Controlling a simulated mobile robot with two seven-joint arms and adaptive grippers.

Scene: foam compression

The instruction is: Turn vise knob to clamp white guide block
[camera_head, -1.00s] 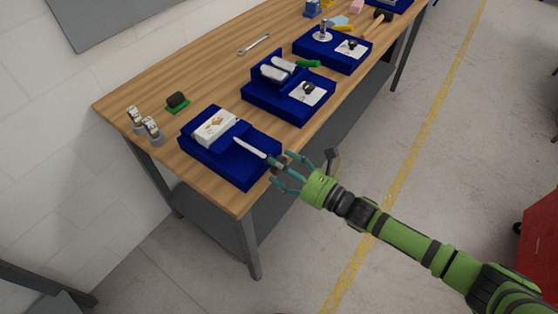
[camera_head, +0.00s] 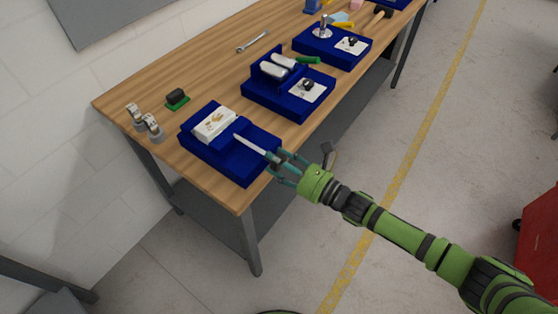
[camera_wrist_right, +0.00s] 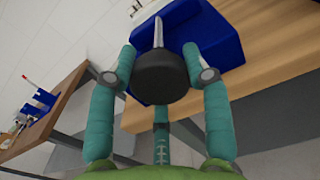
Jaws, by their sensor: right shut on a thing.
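The white guide block (camera_head: 214,124) with tan markings sits at the raised back of the nearest blue vise (camera_head: 222,157). A light metal screw rod (camera_head: 255,147) runs from the vise toward the table's front edge. In the right wrist view the rod (camera_wrist_right: 158,34) ends in a round dark knob (camera_wrist_right: 160,78). My right gripper (camera_head: 278,166) is shut on the knob at the table's front edge. In the right wrist view its teal fingers (camera_wrist_right: 160,74) stand on both sides of the knob, with a third finger below. My left gripper is not in view.
Further blue fixtures (camera_head: 290,88) (camera_head: 333,47) stand along the wooden table. A wrench (camera_head: 253,41), a black-and-green piece (camera_head: 177,98) and two metal pieces (camera_head: 146,122) lie toward the back and left. The floor in front is open.

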